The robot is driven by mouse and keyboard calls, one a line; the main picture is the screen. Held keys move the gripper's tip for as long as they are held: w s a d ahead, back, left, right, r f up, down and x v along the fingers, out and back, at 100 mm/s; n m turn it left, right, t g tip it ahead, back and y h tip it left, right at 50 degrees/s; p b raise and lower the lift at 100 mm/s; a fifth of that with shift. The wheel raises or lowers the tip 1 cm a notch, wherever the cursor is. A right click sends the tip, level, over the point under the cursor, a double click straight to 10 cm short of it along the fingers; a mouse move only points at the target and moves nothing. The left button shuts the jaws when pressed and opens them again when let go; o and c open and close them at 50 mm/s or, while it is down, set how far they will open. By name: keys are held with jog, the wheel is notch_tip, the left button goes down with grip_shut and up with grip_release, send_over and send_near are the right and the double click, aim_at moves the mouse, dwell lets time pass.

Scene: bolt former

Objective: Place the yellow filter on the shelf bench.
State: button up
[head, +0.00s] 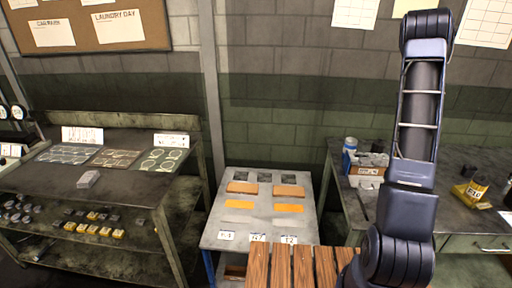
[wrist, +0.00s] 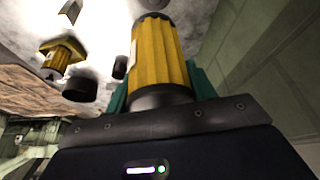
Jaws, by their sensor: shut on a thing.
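The yellow filter (wrist: 158,48), a ribbed yellow cylinder with dark ends, is held between the teal fingers of my gripper (wrist: 162,88) in the wrist view. My gripper is shut on it. Whether the filter touches anything beyond its far end cannot be told. My gripper cannot be made out in the head view. A dark bench with shelves (head: 75,184) stands at the left in the head view.
Small yellow and dark parts (head: 93,222) sit on the left bench's lower shelf. A grey table (head: 228,218) with orange pieces stands in the middle. The right bench (head: 453,222) holds a yellow part (head: 473,190) and a blue-white can (head: 350,146). A wall stands behind.

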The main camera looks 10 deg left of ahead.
jog(key=w+a+n+t, duration=0.1)
jog(key=w+a+n, duration=0.35)
jog(key=a, duration=1.35)
jog(key=w+a+n+t, duration=0.1)
jog(key=w+a, duration=0.6)
jog(key=a, duration=1.1)
jog(key=s+a+n+y, duration=0.25)
jog(key=a+n, duration=0.25)
jog(key=a, duration=2.7)
jog(key=s+a+n+t, duration=0.1)
jog(key=s+a, duration=0.3)
jog(key=a, duration=0.5)
jog(key=s+a+n, duration=0.1)
jog(key=s+a, duration=0.2)
jog(key=a, duration=0.5)
jog(key=n+y, duration=0.4)
jog(key=n, duration=0.3)
send_over(145, 190)
notch_tip(145, 190, down, 20)
jog(key=shift+w+r, duration=0.1)
